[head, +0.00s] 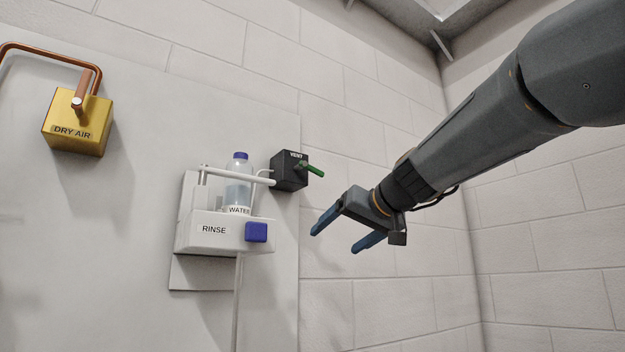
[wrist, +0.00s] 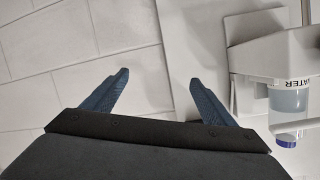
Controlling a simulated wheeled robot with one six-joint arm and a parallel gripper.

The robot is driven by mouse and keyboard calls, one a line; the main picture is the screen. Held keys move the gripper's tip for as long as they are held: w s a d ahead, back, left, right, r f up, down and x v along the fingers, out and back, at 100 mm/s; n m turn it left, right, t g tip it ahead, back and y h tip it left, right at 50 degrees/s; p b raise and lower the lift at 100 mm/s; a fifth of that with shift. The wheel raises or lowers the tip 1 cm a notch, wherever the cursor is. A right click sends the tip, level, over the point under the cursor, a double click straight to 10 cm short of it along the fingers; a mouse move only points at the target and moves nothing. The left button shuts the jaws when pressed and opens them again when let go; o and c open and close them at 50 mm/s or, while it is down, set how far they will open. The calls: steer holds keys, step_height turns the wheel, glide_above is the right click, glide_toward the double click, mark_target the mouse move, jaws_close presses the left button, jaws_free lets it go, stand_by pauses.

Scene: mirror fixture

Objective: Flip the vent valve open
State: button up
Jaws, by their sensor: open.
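The vent valve (head: 289,171) is a small black box labelled VENT, at the upper right of the rinse unit in the head view. Its green lever (head: 312,170) sticks out from the box toward the right and slightly down. My gripper (head: 333,240) is open and empty, below and to the right of the lever, apart from it. In the wrist view my gripper's blue fingers (wrist: 158,88) are spread, with the pale wall and panel edge behind them. The vent valve does not show in the wrist view.
The white rinse unit (head: 214,232) holds a water bottle (head: 238,190) and has a blue button (head: 256,232). The bottle also shows in the wrist view (wrist: 289,100). A yellow dry air box (head: 77,121) with a copper pipe hangs at left. The wall right of the valve is bare.

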mark_target(312, 169)
steer(key=s+a+r+n+t+y+p, duration=0.1)
steer(key=s+r, duration=0.1)
steer(key=r, duration=0.7)
steer(key=s+a+r+n+t+y, duration=0.1)
steer(key=s+r, duration=0.1)
steer(key=r, duration=0.7)
steer(key=p+x, duration=0.3)
steer(key=x, duration=0.5)
steer(key=shift+r+p, duration=0.2)
steer(key=shift+p, duration=0.15)
steer(key=shift+s, duration=0.1)
